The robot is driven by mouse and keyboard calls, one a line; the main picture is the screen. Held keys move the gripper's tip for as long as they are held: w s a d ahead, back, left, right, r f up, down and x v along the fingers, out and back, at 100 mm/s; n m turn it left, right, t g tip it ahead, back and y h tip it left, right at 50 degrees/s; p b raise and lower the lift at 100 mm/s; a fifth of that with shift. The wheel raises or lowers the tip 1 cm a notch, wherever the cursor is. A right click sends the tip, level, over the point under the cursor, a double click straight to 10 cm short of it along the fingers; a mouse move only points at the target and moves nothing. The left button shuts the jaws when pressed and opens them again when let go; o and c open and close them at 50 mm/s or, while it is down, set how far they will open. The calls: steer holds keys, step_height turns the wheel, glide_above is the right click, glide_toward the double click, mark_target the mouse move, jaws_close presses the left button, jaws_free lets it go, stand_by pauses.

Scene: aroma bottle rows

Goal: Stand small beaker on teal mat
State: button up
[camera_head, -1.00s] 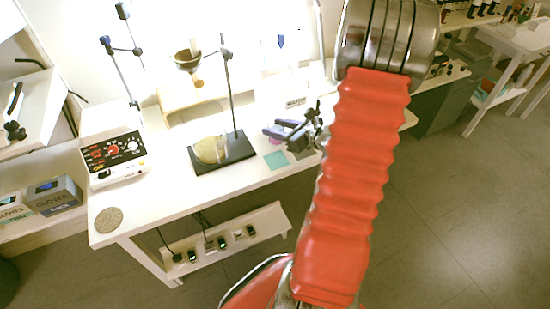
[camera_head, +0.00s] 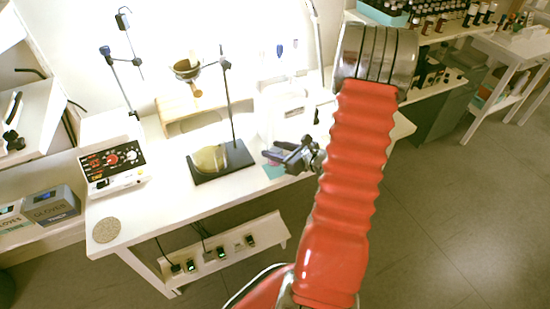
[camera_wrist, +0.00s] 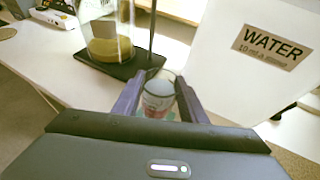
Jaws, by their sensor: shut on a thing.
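My gripper (camera_head: 276,157) is shut on the small beaker (camera_wrist: 158,96), a clear glass with reddish markings, seen between the two dark purple fingers in the wrist view. The beaker looks roughly upright there; I cannot make it out in the head view. The teal mat (camera_head: 274,172) lies on the white bench, partly hidden under my gripper. The gripper appears over or just beyond the mat. I cannot tell whether the beaker's base touches it.
Left of the mat stands a black stand base (camera_head: 221,162) with a rod and a glass vessel of amber liquid (camera_wrist: 108,45). A white container labelled WATER (camera_wrist: 270,45) is close on the right. The bench front left, near a round cork mat (camera_head: 106,230), is clear.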

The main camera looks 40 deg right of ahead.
steer(key=shift+f, duration=1.9)
steer(key=o, duration=1.1)
steer(key=shift+f, duration=0.1)
steer(key=v, duration=1.2)
steer(key=shift+a, duration=0.1)
